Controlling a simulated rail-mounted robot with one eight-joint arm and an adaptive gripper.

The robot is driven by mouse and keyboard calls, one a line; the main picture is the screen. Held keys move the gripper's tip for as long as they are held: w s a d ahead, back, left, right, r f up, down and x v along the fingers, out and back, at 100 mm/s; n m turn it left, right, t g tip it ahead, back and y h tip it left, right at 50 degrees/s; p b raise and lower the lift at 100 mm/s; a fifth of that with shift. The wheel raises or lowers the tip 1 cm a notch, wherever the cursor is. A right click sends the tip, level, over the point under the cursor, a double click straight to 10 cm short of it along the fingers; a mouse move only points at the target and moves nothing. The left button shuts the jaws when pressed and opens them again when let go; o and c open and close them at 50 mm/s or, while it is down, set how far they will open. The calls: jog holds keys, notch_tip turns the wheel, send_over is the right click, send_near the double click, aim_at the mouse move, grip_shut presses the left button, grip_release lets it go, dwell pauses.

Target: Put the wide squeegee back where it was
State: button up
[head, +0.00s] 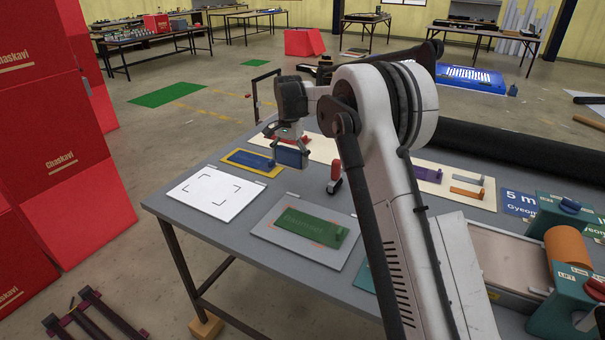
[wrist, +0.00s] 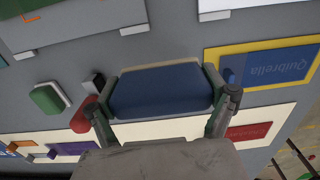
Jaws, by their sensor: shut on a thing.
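My gripper (head: 291,145) is shut on a wide blue block with a pale edge, which I take to be the wide squeegee (head: 290,158). In the wrist view the squeegee (wrist: 160,90) spans the space between the two fingers (wrist: 165,100). It is over the back left part of the grey table (head: 190,172), near a blue panel in a yellow frame (head: 265,169). I cannot tell whether its lower edge touches the table.
A white board with corner marks (head: 212,200) and a green panel on a grey board (head: 290,222) lie in front. A red-handled tool (head: 335,178) stands right of the squeegee. Purple (head: 428,174) and orange (head: 467,192) pieces lie on a pale strip behind my arm.

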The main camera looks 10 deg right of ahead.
send_over(304, 180)
notch_tip(304, 180, down, 4)
jog(key=shift+a+r, duration=0.1)
jog(key=shift+r, duration=0.05)
jog(key=shift+f+p, duration=0.4)
jog(key=shift+f, duration=1.65)
jog(key=shift+f, duration=0.1)
jog(key=o, duration=1)
jog(key=shift+o, duration=0.2)
